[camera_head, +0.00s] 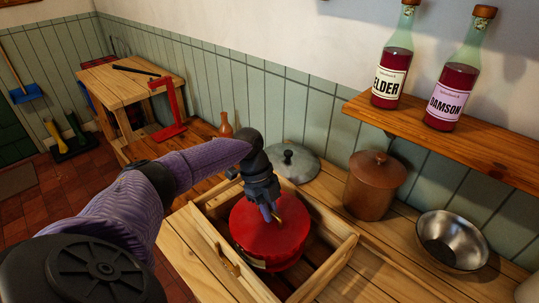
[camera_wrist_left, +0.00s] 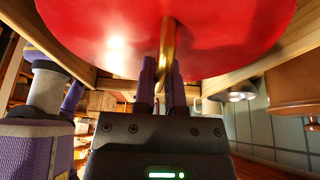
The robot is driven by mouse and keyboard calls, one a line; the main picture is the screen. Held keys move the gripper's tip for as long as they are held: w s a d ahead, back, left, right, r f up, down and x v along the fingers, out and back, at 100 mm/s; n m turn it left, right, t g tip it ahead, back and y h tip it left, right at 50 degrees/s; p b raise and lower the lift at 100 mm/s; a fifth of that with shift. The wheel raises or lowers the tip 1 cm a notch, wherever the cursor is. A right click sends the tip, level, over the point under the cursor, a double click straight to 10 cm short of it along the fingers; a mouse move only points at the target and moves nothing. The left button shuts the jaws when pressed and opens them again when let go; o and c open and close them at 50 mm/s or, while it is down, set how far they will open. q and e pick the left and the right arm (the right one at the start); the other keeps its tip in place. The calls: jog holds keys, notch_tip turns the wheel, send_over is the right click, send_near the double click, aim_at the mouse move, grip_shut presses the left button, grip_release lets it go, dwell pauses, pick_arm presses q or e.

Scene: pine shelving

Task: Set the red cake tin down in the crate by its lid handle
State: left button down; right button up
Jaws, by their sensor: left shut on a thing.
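The red cake tin (camera_head: 270,236) is inside the wooden crate (camera_head: 208,252), seen from above in the head view. Its red lid (camera_wrist_left: 110,40) fills the top of the left wrist view. My left gripper (camera_head: 270,213) is above the lid, shut on the brass lid handle (camera_wrist_left: 167,48). The tin looks about level. Its underside is hidden, so I cannot tell whether it touches the crate floor. My right gripper is not in view.
A grey domed lid (camera_head: 294,163) lies behind the crate. A brown lidded pot (camera_head: 374,185) and a steel bowl (camera_head: 452,240) stand to the right. Two bottles, Elder (camera_head: 393,65) and Damson (camera_head: 459,80), stand on the wall shelf (camera_head: 400,116).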

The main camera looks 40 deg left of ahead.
pick_arm(q)
jog(key=shift+f+b, duration=0.9)
jog(key=shift+f, duration=0.3)
jog(key=c, duration=0.6)
grip_release()
jog(key=shift+r, duration=0.1)
jog(key=p+v, duration=0.1)
jog(key=v, duration=0.9)
jog(key=shift+s, duration=0.1)
